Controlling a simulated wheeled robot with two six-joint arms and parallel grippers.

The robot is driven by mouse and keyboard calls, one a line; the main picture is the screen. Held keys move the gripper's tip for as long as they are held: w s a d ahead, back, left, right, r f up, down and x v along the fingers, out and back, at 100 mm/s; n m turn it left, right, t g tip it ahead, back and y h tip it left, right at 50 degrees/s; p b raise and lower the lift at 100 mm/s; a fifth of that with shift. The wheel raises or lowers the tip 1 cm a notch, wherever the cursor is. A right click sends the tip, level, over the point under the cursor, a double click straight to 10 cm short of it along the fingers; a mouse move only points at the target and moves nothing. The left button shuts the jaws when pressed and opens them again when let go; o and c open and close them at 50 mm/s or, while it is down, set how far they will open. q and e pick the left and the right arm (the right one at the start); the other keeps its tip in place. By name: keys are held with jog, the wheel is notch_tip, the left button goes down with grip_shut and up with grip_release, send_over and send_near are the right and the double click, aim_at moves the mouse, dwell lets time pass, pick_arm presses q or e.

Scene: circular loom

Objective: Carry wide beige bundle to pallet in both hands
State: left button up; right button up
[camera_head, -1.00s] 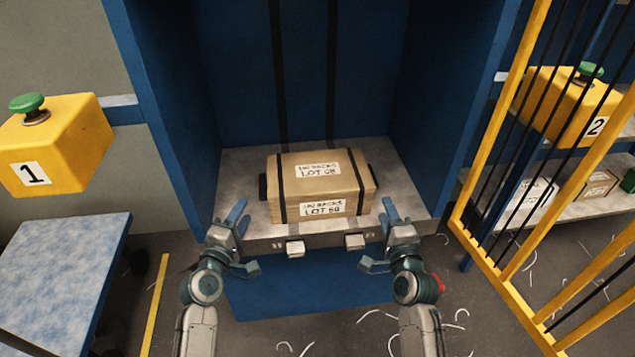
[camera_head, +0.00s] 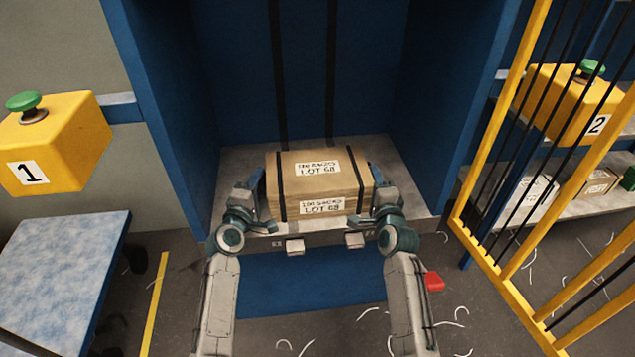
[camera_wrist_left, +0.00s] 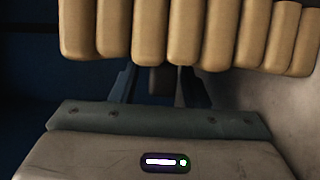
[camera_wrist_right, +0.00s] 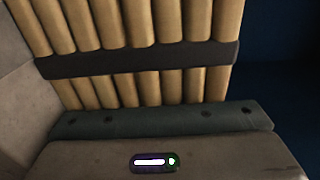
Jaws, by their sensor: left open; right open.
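The wide beige bundle (camera_head: 322,172) lies flat on the grey shelf of a blue bay, with black straps and "LOT 68" labels. My left gripper (camera_head: 260,190) is open at the bundle's left end. In the left wrist view, the beige layers (camera_wrist_left: 200,35) are close above, and a dark tab (camera_wrist_left: 157,82) shows between the fingers. My right gripper (camera_head: 374,185) is open at the right end. In the right wrist view, the layers (camera_wrist_right: 130,25) and a black strap (camera_wrist_right: 140,60) are close; the fingertips are hidden. I cannot make out a pallet.
Blue walls enclose the bay (camera_head: 240,70) at the back and both sides. A blue-topped cart (camera_head: 60,260) stands at left, below yellow button box 1 (camera_head: 70,140). A yellow barred gate (camera_head: 500,130) and box 2 (camera_head: 565,105) are at right. Scraps litter the floor.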

pick_arm(q)
grip_shut()
pick_arm(e)
grip_shut()
dwell(1.1)
pick_arm(q)
jog(key=shift+r, duration=0.25)
pick_arm(e)
jog(key=shift+r, duration=0.2)
